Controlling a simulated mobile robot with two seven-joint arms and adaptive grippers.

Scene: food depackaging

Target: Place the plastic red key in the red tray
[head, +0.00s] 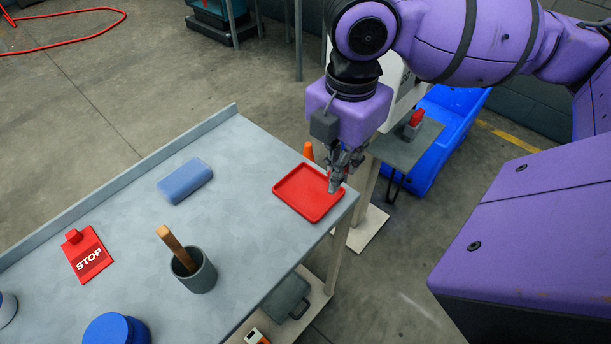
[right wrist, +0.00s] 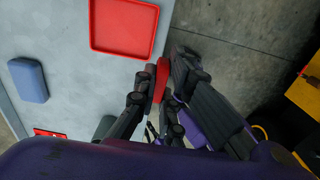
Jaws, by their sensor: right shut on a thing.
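The red tray (head: 300,207) lies flat and looks empty near the right edge of the grey table. My right gripper (head: 338,182) is just over the tray's right rim in the head view. In the right wrist view it is shut on the plastic red key (right wrist: 162,79), a small red piece between the fingertips. In that view the key appears just below the tray (right wrist: 125,26) and apart from it. The fingers hide the key in the head view. My left gripper is not in view.
On the table (head: 245,150) are a blue block (head: 185,181), a red STOP tag (head: 89,259), a grey cup (head: 197,277) with a wooden handle, and a blue round lid (head: 112,330). A grey stand with a red piece (head: 416,118) and a blue crate (head: 440,140) are beyond the table.

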